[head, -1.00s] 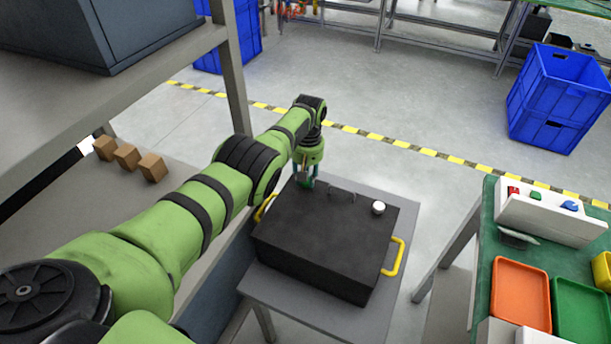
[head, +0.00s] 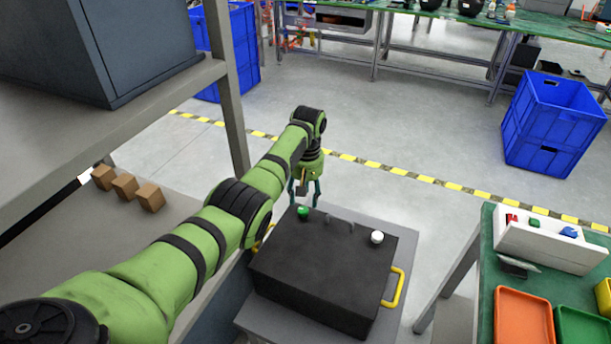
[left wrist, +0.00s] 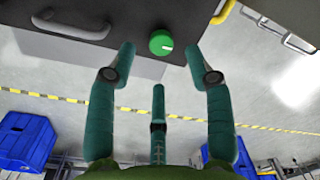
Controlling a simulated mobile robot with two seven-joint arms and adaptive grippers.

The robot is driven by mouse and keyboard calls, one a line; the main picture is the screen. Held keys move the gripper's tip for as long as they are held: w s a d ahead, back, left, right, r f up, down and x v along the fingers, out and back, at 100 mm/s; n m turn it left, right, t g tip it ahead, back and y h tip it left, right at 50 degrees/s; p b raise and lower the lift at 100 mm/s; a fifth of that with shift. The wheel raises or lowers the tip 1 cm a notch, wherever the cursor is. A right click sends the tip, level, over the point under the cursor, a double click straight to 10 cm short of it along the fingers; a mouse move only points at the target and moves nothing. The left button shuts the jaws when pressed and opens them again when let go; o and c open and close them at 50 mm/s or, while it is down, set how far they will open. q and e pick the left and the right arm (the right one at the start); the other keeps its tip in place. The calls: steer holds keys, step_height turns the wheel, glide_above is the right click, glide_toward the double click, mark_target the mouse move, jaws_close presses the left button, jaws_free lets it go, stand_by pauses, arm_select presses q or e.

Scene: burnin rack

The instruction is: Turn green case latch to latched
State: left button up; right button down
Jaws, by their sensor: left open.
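The black case (head: 325,272) sits on a grey stand, with yellow handles at its sides. The green latch (head: 303,212) is a round knob on the case, near its far left corner; a white knob (head: 377,237) is to its right. In the left wrist view the green latch (left wrist: 161,43) carries a pale mark pointing right. My left gripper (head: 305,202) is above and just behind the green latch, fingers pointing down. In the left wrist view its open, empty fingers (left wrist: 160,62) spread either side of the knob, apparently apart from it. My right gripper is out of view.
A grey handle (left wrist: 72,25) stands between the knobs. A grey shelf (head: 190,200) with small brown boxes (head: 124,187) is at left. A green table (head: 487,270) with trays is at right. Blue crates (head: 550,124) stand on the floor behind.

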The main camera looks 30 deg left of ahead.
mark_target(306, 210)
arm_select(q)
step_height(306, 210, up, 7)
steer(key=shift+f, duration=0.15)
steer(key=shift+d, duration=0.1)
stand_by(0.3)
